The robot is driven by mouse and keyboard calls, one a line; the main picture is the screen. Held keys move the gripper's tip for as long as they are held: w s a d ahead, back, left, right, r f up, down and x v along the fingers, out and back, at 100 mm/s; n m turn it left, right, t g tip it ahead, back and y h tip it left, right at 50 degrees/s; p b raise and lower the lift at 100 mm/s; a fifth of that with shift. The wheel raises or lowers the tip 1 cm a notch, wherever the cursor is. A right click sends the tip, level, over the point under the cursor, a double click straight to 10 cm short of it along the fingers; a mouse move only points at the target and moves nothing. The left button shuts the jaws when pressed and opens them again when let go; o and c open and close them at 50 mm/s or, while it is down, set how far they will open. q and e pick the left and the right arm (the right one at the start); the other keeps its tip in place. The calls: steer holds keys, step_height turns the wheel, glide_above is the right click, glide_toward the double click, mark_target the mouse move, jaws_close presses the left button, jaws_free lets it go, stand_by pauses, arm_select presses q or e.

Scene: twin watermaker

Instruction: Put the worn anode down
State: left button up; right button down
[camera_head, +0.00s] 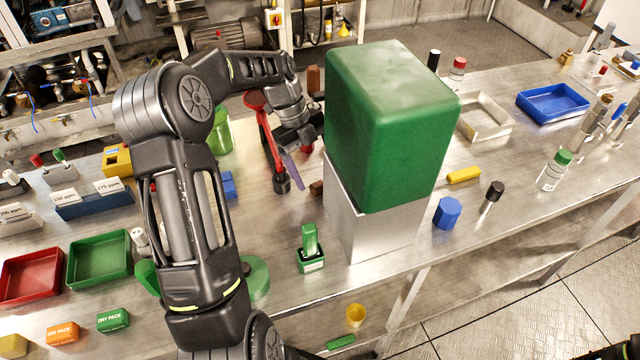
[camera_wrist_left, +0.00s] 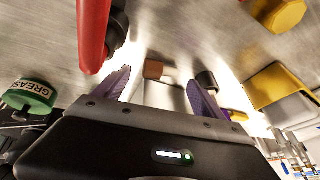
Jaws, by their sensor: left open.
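My left gripper (camera_head: 299,168) is over the bench, between a red-handled tool and the metal stand of a large green block. In the left wrist view its two purple fingers (camera_wrist_left: 158,80) are apart, with nothing gripped between them. A small brown block (camera_wrist_left: 153,69) lies on the bench just beyond the fingertips; a brown piece also shows beside the gripper in the head view (camera_head: 316,188). I cannot tell for sure whether this is the worn anode. A dark cylindrical piece (camera_wrist_left: 207,79) is by the right fingertip.
The red-handled tool (camera_head: 265,128) is close on the left. The green block (camera_head: 390,125) on its metal stand (camera_head: 375,228) rises close on the right. Red (camera_head: 32,276) and green (camera_head: 100,258) trays are at left, a blue tray (camera_head: 553,103) at far right.

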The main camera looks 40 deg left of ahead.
arm_select(q)
steer(key=shift+x, duration=1.4)
steer(key=shift+r, duration=0.1)
steer(key=c, duration=1.6)
steer(key=shift+r, duration=0.1)
steer(key=shift+r, duration=0.5)
steer(key=shift+r+b, duration=0.55)
steer(key=shift+r, duration=0.45)
steer(key=s+a+b, duration=0.1)
steer(key=s+a, duration=0.1)
steer(key=s, duration=0.3)
steer(key=s+a+b, duration=0.1)
steer(key=s+a, duration=0.1)
steer(key=s, duration=0.4)
steer(key=s+a+b, duration=0.2)
steer(key=s, duration=0.3)
steer(key=shift+s+a+r, duration=0.15)
steer(key=shift+s+a, duration=0.05)
steer(key=shift+s, duration=0.2)
